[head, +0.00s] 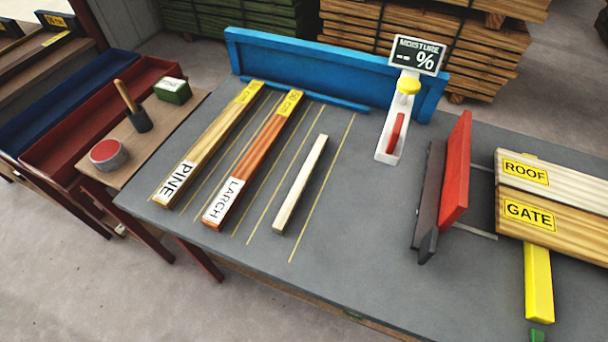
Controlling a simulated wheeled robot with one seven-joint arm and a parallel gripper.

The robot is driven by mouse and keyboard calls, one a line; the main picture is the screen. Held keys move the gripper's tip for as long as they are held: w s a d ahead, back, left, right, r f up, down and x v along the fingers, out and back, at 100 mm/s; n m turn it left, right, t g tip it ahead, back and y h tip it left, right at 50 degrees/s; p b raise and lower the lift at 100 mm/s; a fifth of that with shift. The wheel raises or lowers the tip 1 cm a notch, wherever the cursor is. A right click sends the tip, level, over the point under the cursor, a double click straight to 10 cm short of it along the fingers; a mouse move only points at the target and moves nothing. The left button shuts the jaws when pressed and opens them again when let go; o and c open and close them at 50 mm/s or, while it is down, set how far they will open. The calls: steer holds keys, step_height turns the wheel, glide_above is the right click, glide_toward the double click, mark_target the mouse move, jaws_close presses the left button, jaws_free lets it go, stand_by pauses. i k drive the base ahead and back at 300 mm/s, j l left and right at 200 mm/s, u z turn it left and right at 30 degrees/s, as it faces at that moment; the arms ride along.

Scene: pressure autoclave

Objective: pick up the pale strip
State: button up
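The pale strip (301,184) is a thin, cream-coloured length of wood. It lies flat on the grey table (340,271), slanting from lower left to upper right between thin yellow lines. It carries no label that I can see. It lies to the right of the orange-red LARCH board (256,154) and apart from it. Nothing is touching or covering the strip. My gripper is not in view.
A PINE board (211,140) lies left of the LARCH board. A blue rail (320,66) runs along the back. A moisture meter (397,115) stands behind right. A red and dark upright piece (447,180) and ROOF and GATE boards (560,233) are at right.

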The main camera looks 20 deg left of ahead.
mark_target(281, 222)
steer(key=j, duration=0.95)
steer(key=i+j, duration=0.15)
steer(key=j, duration=0.8)
